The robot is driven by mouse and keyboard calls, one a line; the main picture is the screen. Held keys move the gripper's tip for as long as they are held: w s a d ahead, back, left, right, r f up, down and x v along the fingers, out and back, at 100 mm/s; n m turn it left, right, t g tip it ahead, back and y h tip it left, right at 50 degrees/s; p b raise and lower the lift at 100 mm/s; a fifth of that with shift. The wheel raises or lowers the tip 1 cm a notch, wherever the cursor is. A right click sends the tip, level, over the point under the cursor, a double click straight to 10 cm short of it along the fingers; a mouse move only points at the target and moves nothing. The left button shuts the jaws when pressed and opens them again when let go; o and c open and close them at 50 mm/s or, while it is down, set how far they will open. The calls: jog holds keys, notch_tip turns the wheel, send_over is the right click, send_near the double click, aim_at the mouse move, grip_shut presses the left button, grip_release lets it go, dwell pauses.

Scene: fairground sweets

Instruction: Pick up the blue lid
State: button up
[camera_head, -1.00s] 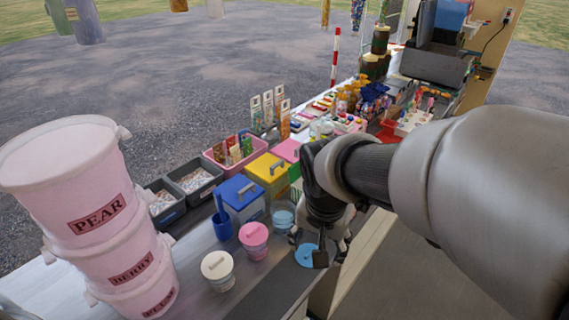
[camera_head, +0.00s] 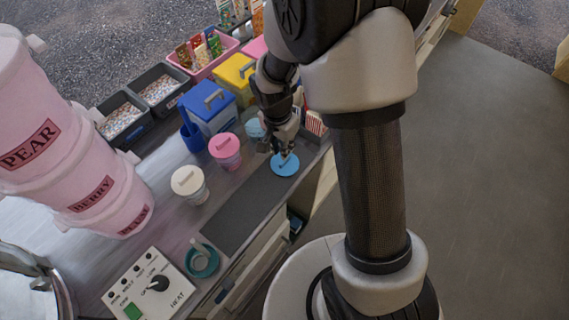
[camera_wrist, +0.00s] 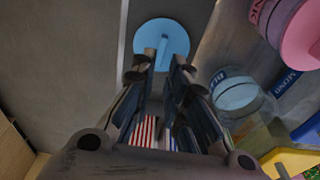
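The round light-blue lid (camera_head: 285,168) lies flat on the dark strip of the counter, with its bar handle upward. It also shows in the wrist view (camera_wrist: 175,28), just past my fingertips. My gripper (camera_head: 284,153) points down at the lid, its tips close over it. In the wrist view my two fingers (camera_wrist: 165,60) are apart, one on each side of the handle's near end. I cannot tell whether they touch the handle. Part of the lid is hidden behind the fingers.
A light-blue tub (camera_head: 254,128), a pink-lidded tub (camera_head: 225,150) and a cream-lidded tub (camera_head: 188,184) stand left of the gripper. Blue (camera_head: 209,108) and yellow (camera_head: 233,72) boxes stand behind. Stacked pink buckets (camera_head: 75,165) and a heat control panel (camera_head: 148,288) are further left.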

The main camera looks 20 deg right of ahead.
aim_at(285, 162)
jog(key=f, duration=0.2)
jog(key=f+b, duration=0.1)
jog(key=f, duration=0.2)
jog(key=f+b, duration=0.1)
jog(key=f, duration=0.1)
jog(key=shift+w+d+f, duration=0.25)
jog(key=shift+w+d, duration=0.1)
jog(key=shift+r, duration=0.1)
grip_shut()
